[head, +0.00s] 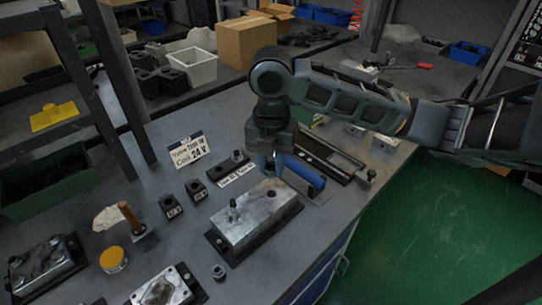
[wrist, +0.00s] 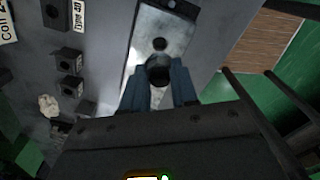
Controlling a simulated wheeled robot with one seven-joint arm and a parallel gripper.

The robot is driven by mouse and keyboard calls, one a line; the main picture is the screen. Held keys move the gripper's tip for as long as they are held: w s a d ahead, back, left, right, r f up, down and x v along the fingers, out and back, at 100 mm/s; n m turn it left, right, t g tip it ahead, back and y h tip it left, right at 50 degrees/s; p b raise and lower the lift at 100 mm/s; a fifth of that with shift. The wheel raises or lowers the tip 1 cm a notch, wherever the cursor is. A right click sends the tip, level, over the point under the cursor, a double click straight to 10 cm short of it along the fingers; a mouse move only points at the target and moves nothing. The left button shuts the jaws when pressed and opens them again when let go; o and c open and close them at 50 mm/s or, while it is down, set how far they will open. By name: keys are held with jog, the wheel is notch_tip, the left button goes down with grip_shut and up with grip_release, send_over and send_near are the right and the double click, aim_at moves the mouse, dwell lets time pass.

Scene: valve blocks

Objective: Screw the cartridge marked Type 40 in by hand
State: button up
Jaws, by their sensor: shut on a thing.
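My gripper (head: 270,170) is shut on a dark round cartridge (wrist: 158,70), seen between the two blue-grey fingers in the wrist view. No marking on the cartridge is readable. It is over the silver valve block (head: 258,222), near its far end, and the fingers hide most of it in the head view. A dark round port (wrist: 159,44) shows in the block's top just beyond the cartridge. I cannot tell whether the cartridge touches the block. A small upright fitting (head: 233,210) stands on the block's left side. A Type 40 label (wrist: 78,15) lies beside a black holder (wrist: 50,12).
A sign (head: 188,150) reads Valve Type and Coil 24 V. Black coils (head: 170,205) stand left of the block. A wooden-handled tool (head: 130,217) and a yellow round tin (head: 113,259) are further left. A blue-handled tool (head: 305,172) lies right of the gripper.

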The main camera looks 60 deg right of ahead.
aim_at(271, 178)
jog(key=shift+f, duration=0.1)
jog(key=shift+f+b, duration=2.3)
jog(key=shift+f, duration=0.05)
jog(key=shift+f+b, duration=1)
jog(key=shift+b, duration=0.1)
jog(key=shift+r, duration=0.1)
jog(key=m, duration=0.5)
jog(key=shift+m, duration=0.4)
jog(key=m, duration=1.6)
